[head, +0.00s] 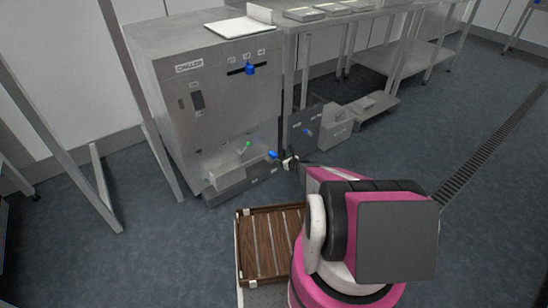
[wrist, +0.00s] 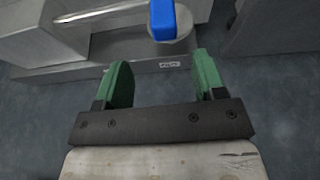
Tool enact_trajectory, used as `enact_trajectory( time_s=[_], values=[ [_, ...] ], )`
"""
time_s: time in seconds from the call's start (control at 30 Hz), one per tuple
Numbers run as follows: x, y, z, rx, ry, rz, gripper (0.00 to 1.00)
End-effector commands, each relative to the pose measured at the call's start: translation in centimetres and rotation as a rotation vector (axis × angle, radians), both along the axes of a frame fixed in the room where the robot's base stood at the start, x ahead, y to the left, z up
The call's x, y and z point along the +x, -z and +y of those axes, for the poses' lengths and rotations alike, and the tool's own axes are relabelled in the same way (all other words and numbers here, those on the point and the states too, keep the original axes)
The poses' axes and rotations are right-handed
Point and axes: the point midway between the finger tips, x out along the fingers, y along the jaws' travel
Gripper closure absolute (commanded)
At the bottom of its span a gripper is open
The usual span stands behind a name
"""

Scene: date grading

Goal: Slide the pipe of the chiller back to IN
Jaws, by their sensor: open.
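The chiller (head: 215,115) is a grey metal cabinet with a name plate at its upper left. Low at its front right, a blue handle (head: 273,155) sticks out beside my gripper (head: 290,162). In the wrist view the blue handle (wrist: 162,20) stands close to the end of a bare metal pipe (wrist: 105,12), just beyond my fingertips. My gripper (wrist: 162,72) is open, its two green fingers apart with nothing between them. A small label (wrist: 169,65) sits on the base below the handle; I cannot read it surely.
A blue knob (head: 250,69) sits in a slot high on the chiller. A green-tipped lever (head: 246,145) is above the lower ledge. Grey boxes (head: 335,122) stand to the right. A slatted wooden tray (head: 268,214) is in front of me.

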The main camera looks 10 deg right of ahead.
Motion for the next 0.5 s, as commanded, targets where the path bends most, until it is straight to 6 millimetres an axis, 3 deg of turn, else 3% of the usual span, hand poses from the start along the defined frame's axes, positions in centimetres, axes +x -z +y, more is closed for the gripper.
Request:
enact_trajectory(
  time_s=[0.27,0.5],
  values=[
    [1.2,1.0,0.1,0.022,0.026,0.008,0.36],
    [4.1,2.4,1.6,0.020,0.023,0.007,0.36]
  ],
)
